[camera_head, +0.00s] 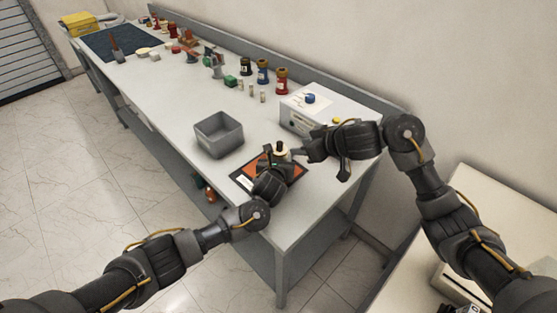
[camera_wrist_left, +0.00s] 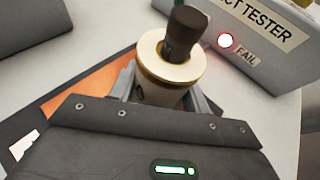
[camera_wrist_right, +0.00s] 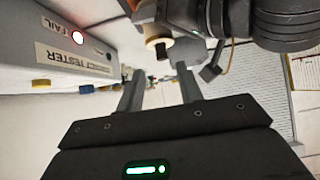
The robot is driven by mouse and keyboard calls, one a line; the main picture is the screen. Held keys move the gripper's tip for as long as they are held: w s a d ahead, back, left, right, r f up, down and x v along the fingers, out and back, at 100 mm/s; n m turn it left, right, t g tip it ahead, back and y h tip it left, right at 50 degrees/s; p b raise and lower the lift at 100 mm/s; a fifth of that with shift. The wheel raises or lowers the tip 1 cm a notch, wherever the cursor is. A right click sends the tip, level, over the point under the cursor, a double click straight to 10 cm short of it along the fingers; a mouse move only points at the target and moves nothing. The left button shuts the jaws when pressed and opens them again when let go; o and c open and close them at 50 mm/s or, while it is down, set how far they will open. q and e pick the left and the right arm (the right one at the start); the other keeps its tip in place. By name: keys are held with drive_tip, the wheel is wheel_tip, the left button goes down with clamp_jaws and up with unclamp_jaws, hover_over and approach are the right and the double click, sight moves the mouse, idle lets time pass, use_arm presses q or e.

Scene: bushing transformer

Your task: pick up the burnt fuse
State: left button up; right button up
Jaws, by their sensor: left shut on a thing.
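My left gripper (camera_head: 275,160) is shut on a cream cylinder with a dark rod (camera_head: 281,149) standing up from its centre. In the left wrist view the cylinder (camera_wrist_left: 165,75) sits between the two fingers. It is over the orange and black mat; whether it touches the mat is hidden. I cannot tell whether this part is the burnt fuse. My right gripper (camera_wrist_right: 158,90) is open and empty, close to the cylinder's right side in the head view. In the right wrist view the dark rod (camera_wrist_right: 162,50) shows just beyond the fingertips. Small pale pieces (camera_head: 252,90) stand farther back.
The tester box (camera_head: 308,103) is behind my right gripper; its red light (camera_wrist_left: 225,41) is lit at FAIL. An empty grey bin (camera_head: 219,135) stands left of the mat (camera_head: 244,178). Coloured bushings (camera_head: 263,72) line the back. The front left bench is clear.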

drive_tip(key=shift+o, duration=1)
drive_tip(key=shift+a+r, duration=0.15)
drive_tip(key=n+g+h, duration=0.3)
drive_tip(key=n+h, duration=0.4)
drive_tip(key=n, duration=2.2)
approach(280, 143)
drive_tip(key=shift+x, duration=4.45)
drive_tip(key=shift+s, duration=0.1)
